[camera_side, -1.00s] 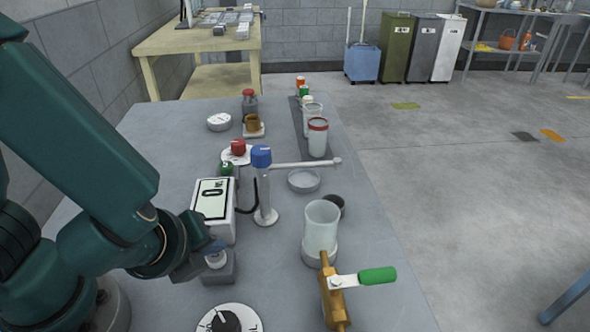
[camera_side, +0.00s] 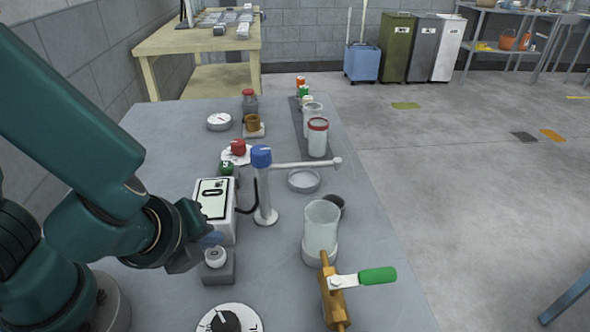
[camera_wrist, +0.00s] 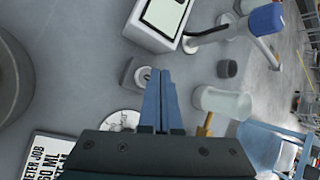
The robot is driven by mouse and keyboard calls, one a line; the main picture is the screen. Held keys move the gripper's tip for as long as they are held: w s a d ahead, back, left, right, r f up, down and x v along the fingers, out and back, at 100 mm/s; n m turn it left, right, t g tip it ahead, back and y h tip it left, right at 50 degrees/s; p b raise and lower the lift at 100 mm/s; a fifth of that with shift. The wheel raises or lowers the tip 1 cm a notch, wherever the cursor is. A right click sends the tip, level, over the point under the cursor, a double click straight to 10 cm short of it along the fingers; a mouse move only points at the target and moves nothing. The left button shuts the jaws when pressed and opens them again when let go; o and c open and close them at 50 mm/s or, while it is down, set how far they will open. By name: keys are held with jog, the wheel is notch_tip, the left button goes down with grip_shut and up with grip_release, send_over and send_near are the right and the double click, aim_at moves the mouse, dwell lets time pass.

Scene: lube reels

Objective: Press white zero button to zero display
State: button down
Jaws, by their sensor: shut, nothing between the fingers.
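The white round button (camera_side: 214,257) sits on a small grey box in front of the display unit. It also shows in the wrist view (camera_wrist: 142,76), just left of my fingertips. The white display unit (camera_side: 224,228) has a pale screen (camera_side: 213,198) with a large 0-like digit. My gripper (camera_side: 212,239) is shut and empty, its blue fingertips above and slightly behind the button in the side view, seemingly apart from it. The wrist view shows both blue fingers (camera_wrist: 161,74) together.
A blue-capped dispenser (camera_side: 262,185) with a side spout stands right of the display. A clear beaker (camera_side: 321,225) and a brass valve with a green handle (camera_side: 376,275) are at the right. A dial (camera_side: 226,321) lies in front. A printed job card (camera_wrist: 45,155) shows in the wrist view.

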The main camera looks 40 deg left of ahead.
aim_at(214, 257)
jog(key=shift+r, duration=2.55)
jog(key=s+a+r+n+h, duration=0.1)
jog(key=s+a+r+n, duration=0.1)
jog(key=n, duration=0.9)
jog(key=s+a+r+n+g+h, duration=0.1)
jog(key=a+r+n+h, duration=0.1)
jog(key=n, duration=0.9)
jog(key=shift+s+a, duration=0.3)
jog(key=shift+s, duration=0.1)
